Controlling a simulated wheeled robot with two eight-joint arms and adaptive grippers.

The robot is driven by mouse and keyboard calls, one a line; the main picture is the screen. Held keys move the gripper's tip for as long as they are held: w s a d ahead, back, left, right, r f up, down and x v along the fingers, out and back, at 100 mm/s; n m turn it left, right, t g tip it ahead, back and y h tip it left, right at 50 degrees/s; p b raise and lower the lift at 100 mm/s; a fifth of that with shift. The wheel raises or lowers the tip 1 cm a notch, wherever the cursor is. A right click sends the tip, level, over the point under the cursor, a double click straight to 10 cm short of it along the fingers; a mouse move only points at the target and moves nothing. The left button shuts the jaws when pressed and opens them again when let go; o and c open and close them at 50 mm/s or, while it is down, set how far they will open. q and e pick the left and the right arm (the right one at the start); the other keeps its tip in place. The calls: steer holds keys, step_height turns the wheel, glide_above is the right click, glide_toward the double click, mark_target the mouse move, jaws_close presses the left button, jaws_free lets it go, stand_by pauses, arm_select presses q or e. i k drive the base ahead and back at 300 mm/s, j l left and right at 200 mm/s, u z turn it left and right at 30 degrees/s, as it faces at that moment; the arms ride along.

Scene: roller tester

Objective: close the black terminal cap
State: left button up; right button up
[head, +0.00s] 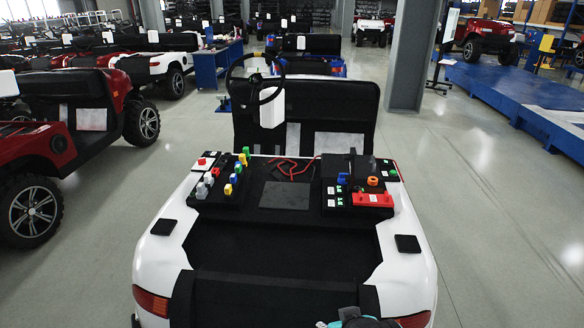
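A white vehicle body carries a black panel on its rear deck, seen in the head view. On the panel's right part, a dark raised piece (337,168) stands near an orange round part (373,181) and a red block (373,199). It may be the black terminal cap, but it blends into the black panel, and I cannot tell how far open it is. Part of what looks like my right gripper (357,319) shows at the bottom edge, well in front of the panel. Its fingers are cut off or unclear. My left gripper is not in view.
Coloured connectors (229,177) stand on the panel's left part, with red wire (291,168) in the middle. Black square pads lie on the white body at left (164,227) and right (408,243). A seat back and steering wheel (255,80) rise behind. Floor is clear at right.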

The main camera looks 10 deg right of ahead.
mark_target(350, 157)
steer(key=i+j+z, duration=0.1)
steer(key=z, duration=0.25)
steer(key=i+j+z, duration=0.2)
steer(key=z, duration=0.15)
steer(key=i+j+z, duration=0.1)
steer(key=z, duration=0.25)
steer(key=j, duration=0.1)
